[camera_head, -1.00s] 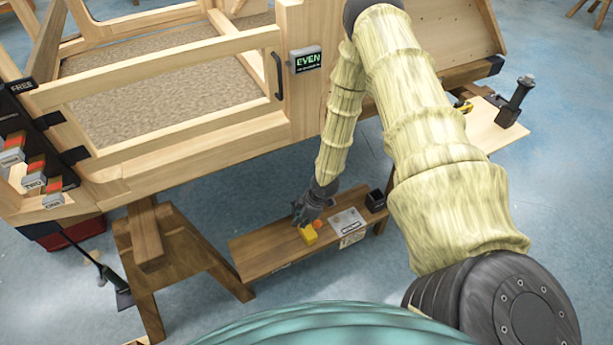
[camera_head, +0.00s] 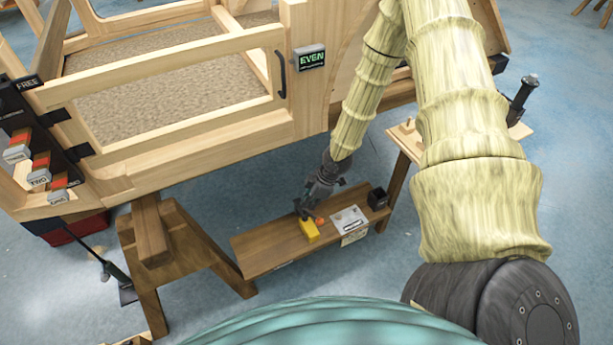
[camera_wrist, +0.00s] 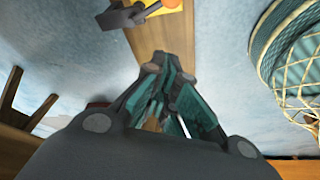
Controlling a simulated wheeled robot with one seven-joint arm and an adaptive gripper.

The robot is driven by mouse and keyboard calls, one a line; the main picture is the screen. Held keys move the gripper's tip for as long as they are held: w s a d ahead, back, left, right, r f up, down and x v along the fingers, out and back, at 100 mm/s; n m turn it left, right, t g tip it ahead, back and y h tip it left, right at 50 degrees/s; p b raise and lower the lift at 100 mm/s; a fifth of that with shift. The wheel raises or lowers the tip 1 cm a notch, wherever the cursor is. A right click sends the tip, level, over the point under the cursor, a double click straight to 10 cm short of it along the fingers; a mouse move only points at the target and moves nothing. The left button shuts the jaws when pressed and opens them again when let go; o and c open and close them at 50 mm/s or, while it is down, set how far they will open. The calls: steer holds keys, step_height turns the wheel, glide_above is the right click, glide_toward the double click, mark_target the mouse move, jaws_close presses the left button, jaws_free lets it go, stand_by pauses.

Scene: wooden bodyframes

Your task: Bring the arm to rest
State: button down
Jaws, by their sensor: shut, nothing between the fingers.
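My gripper (camera_head: 305,207) is shut and empty at the end of my arm. In the head view it hangs low, near the wooden shelf board (camera_head: 262,249) and just behind a yellow block (camera_head: 309,231) with an orange knob; whether it touches anything there cannot be told. In the wrist view the dark gripper fingers (camera_wrist: 160,65) are together. The yellow block shows at the top of that view (camera_wrist: 176,6), next to a dark piece.
The wooden frame with a gate (camera_head: 180,60) and an "EVEN" display (camera_head: 311,58) stands above the shelf. A wooden trestle (camera_head: 160,240) is at left. A white card (camera_head: 349,220) and black box (camera_head: 377,199) sit on the shelf.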

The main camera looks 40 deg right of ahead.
steer(key=shift+s+r, duration=0.1)
steer(key=shift+r, duration=0.15)
steer(key=s+a+m+g+p, duration=0.1)
steer(key=s+a+m+p, duration=0.4)
steer(key=s+a, duration=0.7)
steer(key=s+a+r+m+h, duration=0.1)
steer(key=s+a+m, duration=0.1)
steer(key=s, duration=0.5)
steer(key=s+a+r+m+g+h+p, duration=0.1)
steer(key=s+a+m+h, duration=0.1)
steer(key=s+m, duration=0.2)
steer(key=s, duration=0.3)
steer(key=shift+s+p, duration=0.3)
steer(key=shift+s, duration=0.05)
